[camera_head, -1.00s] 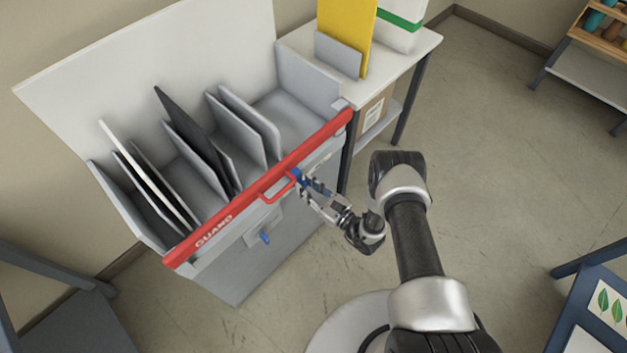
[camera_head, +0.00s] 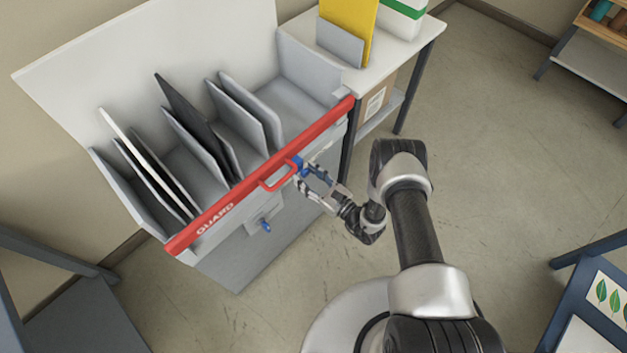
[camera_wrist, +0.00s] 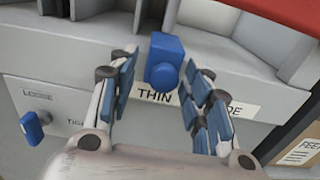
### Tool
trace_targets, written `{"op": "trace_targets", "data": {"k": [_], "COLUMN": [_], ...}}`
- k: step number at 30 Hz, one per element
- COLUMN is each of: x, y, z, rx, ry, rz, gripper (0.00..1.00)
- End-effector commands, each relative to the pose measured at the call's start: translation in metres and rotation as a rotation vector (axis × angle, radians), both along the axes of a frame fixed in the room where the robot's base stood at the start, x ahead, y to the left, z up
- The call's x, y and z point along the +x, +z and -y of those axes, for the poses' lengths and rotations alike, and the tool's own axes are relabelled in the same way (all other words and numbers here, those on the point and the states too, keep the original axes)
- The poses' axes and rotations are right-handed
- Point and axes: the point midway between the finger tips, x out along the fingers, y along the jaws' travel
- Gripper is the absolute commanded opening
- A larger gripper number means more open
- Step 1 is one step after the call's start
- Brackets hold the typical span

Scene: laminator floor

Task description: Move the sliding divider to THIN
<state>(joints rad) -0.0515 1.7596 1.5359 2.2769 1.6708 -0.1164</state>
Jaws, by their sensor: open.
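The blue knob (camera_wrist: 163,62), which I take to be the sliding divider's handle, sits on the front of the grey bin just above the THIN label (camera_wrist: 152,95). In the head view the knob (camera_head: 299,163) is at the right end of the red handle. My gripper (camera_wrist: 160,76) is open, with one finger on each side of the knob and visible gaps between; it also shows in the head view (camera_head: 313,178). A second label (camera_wrist: 238,108) reading "DE" is partly hidden by my right finger. Which panel the knob moves is hidden.
A red guard bar (camera_head: 240,190) runs along the bin's front top edge. Several upright panels (camera_head: 190,130) stand in the bin behind it. A lower-left blue lever (camera_wrist: 31,127) has LOOSE and TIGHT labels. A white table (camera_head: 390,65) stands right of the bin.

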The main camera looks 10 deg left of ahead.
Motion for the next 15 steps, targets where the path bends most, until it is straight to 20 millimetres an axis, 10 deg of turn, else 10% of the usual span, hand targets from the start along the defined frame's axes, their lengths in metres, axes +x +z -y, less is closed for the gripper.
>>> {"op": "trace_targets", "data": {"k": [15], "x": [-0.057], "y": [0.0], "z": [0.076], "rx": [0.001], "ry": [-0.006], "rz": [-0.003], "gripper": [0.45]}}
